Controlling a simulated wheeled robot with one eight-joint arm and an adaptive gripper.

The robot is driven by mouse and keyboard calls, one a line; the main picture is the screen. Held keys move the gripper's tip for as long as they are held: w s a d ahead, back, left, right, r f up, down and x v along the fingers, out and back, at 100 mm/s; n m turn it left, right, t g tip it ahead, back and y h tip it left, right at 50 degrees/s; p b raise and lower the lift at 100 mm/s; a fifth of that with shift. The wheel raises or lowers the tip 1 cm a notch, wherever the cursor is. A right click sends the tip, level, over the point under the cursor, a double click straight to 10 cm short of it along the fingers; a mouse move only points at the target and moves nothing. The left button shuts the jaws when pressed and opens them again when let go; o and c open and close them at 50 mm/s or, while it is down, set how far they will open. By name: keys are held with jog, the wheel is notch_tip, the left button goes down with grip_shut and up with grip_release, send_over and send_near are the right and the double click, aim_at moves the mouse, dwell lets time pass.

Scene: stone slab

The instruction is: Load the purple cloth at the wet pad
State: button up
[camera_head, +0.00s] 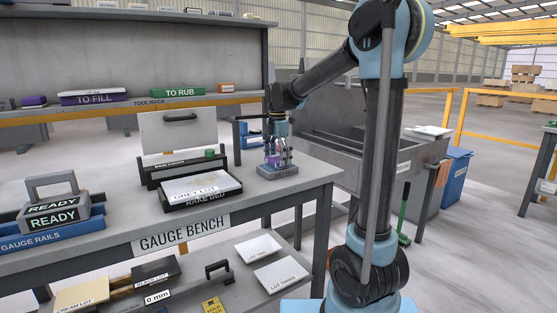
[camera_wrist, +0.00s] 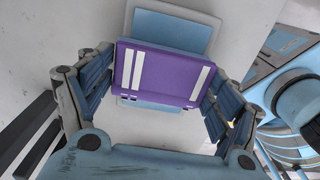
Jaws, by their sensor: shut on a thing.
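My gripper (camera_head: 278,155) points down over the right end of the gauge bench and is shut on the purple cloth (camera_head: 273,160). In the wrist view the purple cloth (camera_wrist: 163,75) is a flat purple block with white stripes, held between the two fingers. The wet pad, a small grey block (camera_head: 278,172) with a label too small to read surely, lies directly below on the bench. In the wrist view its pale blue top and white rim (camera_wrist: 170,30) show behind the cloth, which covers its middle. I cannot tell whether cloth and pad touch.
The rake bed (camera_head: 200,198) with a grey lot plate stands left of the pad, before a black-framed box (camera_head: 165,172). The gauge bench (camera_head: 290,200) has a READY block (camera_head: 55,217) at far left. A tool rack (camera_head: 150,106) runs behind. Bare bench lies around the pad.

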aim_at(278, 158)
jog(key=shift+r, duration=0.1)
dwell(0.5)
jog(key=shift+r, duration=3.35)
